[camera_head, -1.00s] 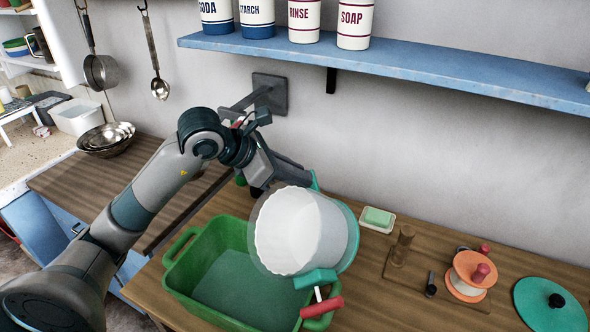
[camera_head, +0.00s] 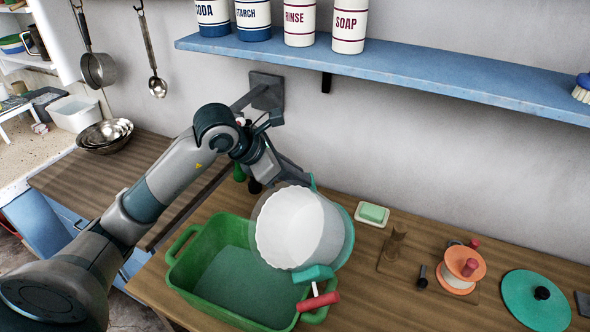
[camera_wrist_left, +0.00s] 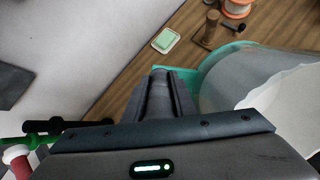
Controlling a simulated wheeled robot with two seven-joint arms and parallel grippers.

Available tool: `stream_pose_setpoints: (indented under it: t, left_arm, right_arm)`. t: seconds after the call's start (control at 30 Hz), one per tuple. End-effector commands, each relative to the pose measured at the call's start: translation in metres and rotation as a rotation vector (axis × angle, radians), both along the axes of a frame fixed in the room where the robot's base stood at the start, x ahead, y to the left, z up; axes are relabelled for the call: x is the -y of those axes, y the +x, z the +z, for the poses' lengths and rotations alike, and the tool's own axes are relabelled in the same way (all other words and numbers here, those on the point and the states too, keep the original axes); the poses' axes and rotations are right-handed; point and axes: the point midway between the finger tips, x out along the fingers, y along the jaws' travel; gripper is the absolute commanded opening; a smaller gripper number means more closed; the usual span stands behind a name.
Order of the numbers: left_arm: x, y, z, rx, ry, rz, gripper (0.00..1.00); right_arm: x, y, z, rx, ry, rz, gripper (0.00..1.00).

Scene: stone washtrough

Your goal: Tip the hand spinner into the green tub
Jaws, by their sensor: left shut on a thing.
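The hand spinner (camera_head: 298,228) is a clear drum with a white basket, a teal base and a red-handled crank. It is tilted on its side, its mouth facing left and down over the green tub (camera_head: 190,283). The tub stands on the wooden counter, and its visible floor looks empty. My left gripper (camera_head: 296,177) is at the spinner's upper back edge, shut on its teal part; the fingers (camera_wrist_left: 168,95) also show in the left wrist view beside the teal rim and drum (camera_wrist_left: 245,80). The fingertips are partly hidden in the head view. My right gripper is not in view.
A soap dish (camera_head: 372,214) with green soap, a wooden block with a post (camera_head: 395,245), an orange spool (camera_head: 464,267) and a teal lid (camera_head: 535,299) lie to the right. A blue shelf (camera_head: 400,69) with canisters hangs above. Metal bowls (camera_head: 104,134) stand at left.

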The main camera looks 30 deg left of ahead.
Motion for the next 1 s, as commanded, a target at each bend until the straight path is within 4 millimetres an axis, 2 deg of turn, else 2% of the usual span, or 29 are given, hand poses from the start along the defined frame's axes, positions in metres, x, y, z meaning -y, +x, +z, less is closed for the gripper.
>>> stream_pose_setpoints:
  t: [0.1,0.2,0.5,0.87,1.0]
  left_arm:
    - [0.001,0.002,0.003,-0.015,0.008,0.0,0.0]
    - [0.003,0.006,0.0,-0.075,0.042,0.0,0.0]
    - [0.005,0.009,-0.014,-0.161,0.092,0.001,0.0]
    - [0.005,0.009,-0.016,-0.166,0.094,0.001,0.0]
    - [-0.001,0.009,-0.017,-0.167,0.094,0.012,0.0]
  right_arm:
    - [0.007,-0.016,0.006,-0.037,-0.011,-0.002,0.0]
    - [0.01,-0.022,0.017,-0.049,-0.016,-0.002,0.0]
    - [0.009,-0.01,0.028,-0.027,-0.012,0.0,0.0]
    - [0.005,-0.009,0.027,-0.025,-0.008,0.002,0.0]
    - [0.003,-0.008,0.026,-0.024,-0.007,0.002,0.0]
